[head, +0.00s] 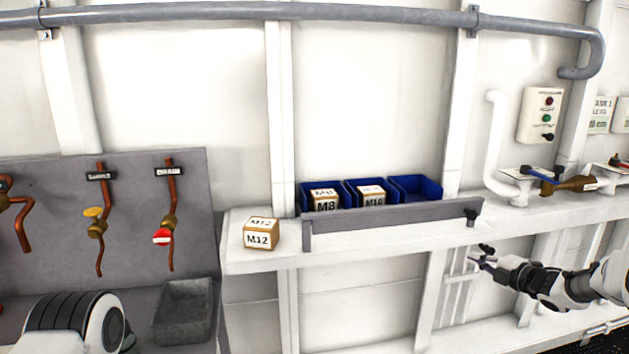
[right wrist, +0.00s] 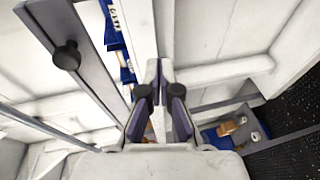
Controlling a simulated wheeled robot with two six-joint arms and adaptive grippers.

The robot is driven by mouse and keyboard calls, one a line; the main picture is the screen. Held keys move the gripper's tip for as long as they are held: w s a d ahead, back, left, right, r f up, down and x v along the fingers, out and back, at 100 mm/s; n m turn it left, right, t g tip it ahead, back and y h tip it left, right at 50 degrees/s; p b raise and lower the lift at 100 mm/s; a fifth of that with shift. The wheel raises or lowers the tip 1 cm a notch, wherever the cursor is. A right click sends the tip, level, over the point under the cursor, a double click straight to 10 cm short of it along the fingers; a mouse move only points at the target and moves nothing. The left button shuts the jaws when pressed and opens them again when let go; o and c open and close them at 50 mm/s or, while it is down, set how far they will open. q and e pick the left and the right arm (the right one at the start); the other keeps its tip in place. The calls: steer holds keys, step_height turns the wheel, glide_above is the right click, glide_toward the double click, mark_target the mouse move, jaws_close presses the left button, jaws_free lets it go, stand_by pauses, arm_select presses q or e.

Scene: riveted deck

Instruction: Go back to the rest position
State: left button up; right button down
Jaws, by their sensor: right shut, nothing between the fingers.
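My right gripper (head: 481,258) is at the right of the head view, below and in front of the white shelf (head: 400,247). It is shut and empty, with its fingers together in the right wrist view (right wrist: 159,78). Part of my left arm shows at the lower left of the head view; its gripper is out of view.
A box marked M12 (head: 261,234) sits on the shelf's left end. An M8 box (head: 325,201) and an M10 box (head: 372,195) sit in two blue bins; the right blue bin (head: 416,187) looks empty. A grey rail (head: 390,228) with a black knob (head: 471,215) fronts them.

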steer(key=s+a+f+m+g, duration=0.2)
steer(key=s+a+f, duration=0.1)
steer(key=a+f, duration=0.6)
steer(key=s+a+f+m+g, duration=0.2)
steer(key=s+a+f, duration=0.2)
steer(key=a+f, duration=0.4)
steer(key=s+a+f+m+g, duration=0.2)
steer(key=s+a+f+m, duration=0.1)
steer(key=s+a+f, duration=0.4)
steer(key=s+a+f+m+g, duration=0.25)
steer(key=s+f, duration=0.25)
steer(key=s, duration=0.5)
steer(key=s+d+m+g+h, duration=0.1)
steer(key=s+m, duration=0.5)
steer(key=s, duration=0.7)
steer(key=s+d+m+g+h, duration=0.2)
steer(key=s+m+g+h, duration=0.2)
steer(key=s, duration=0.9)
steer(key=shift+s+f+m+g, duration=0.45)
steer(key=shift+m+g, duration=0.2)
steer(key=shift+m, duration=0.4)
steer(key=shift+a, duration=0.1)
